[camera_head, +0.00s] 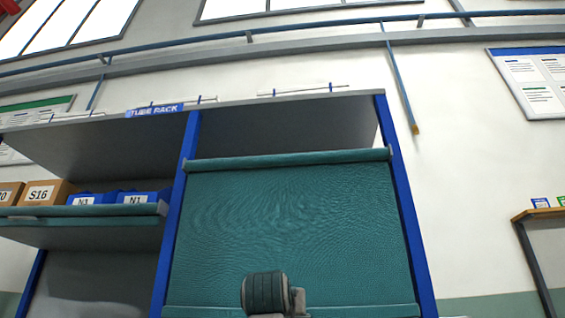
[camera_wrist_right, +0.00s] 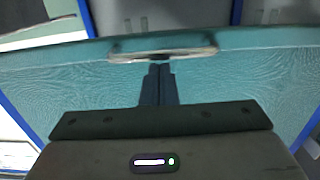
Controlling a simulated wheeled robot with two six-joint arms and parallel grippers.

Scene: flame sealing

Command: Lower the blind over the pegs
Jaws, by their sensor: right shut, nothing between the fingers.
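The teal blind (camera_head: 295,225) hangs from a roller bar between two blue posts and covers the right bay of the rack in the head view. It also fills much of the right wrist view (camera_wrist_right: 240,85). A pale handle (camera_wrist_right: 190,54) lies along the blind's edge bar there. My right gripper (camera_wrist_right: 159,68) is shut and empty, its fingertips just at the handle; I cannot tell whether they touch it. Part of my right arm shows at the bottom of the head view, in front of the blind. The pegs are not visible. My left gripper is out of view.
Left of the blind, a shelf (camera_head: 80,211) holds cardboard boxes and blue bins (camera_head: 140,198). Blue posts (camera_head: 408,215) flank the blind. A small side shelf (camera_head: 540,213) stands at the far right. The wall between it and the rack is clear.

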